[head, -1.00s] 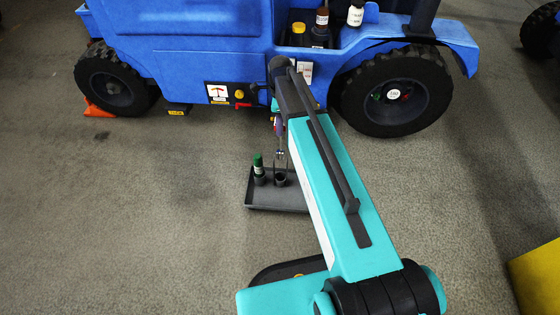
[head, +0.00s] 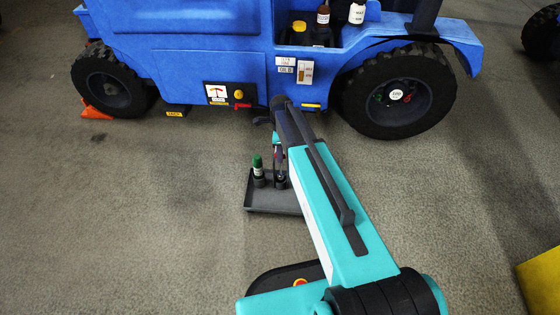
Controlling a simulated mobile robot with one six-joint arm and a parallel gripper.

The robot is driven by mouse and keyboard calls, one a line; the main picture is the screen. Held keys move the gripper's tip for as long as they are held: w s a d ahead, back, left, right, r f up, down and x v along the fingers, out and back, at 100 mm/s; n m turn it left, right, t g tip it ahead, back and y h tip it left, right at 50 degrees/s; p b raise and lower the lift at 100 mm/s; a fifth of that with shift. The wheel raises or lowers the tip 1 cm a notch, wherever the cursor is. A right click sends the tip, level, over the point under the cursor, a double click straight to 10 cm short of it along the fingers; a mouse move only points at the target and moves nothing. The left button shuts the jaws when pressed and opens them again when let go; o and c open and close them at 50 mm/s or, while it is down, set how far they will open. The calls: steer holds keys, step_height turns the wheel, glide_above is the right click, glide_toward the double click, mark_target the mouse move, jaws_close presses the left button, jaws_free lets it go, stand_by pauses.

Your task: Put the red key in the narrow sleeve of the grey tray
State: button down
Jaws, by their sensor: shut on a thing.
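The grey tray (head: 272,209) lies on the floor in front of the blue vehicle. A green-capped tube (head: 257,166) stands upright in the left holder on the tray. A second dark holder (head: 280,183) is to its right; I cannot tell for sure whether it is the narrow sleeve. A red piece (head: 243,106) shows on the vehicle's panel.
The blue vehicle (head: 200,60) stands behind, with a black wheel (head: 398,92) on each side. Bottles stand in its upper bay. An orange wedge (head: 97,108) is by the left wheel. Floor left of the tray is clear. A yellow block (head: 540,280) is at the lower right.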

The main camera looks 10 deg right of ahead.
steer(key=shift+f, duration=0.25)
steer(key=shift+f+b, duration=0.65)
steer(key=shift+f, duration=1.55)
steer(key=c, duration=1.2)
jaws_free()
step_height(320, 180, up, 12)
steer(key=p, duration=0.4)
steer(key=shift+r, duration=0.2)
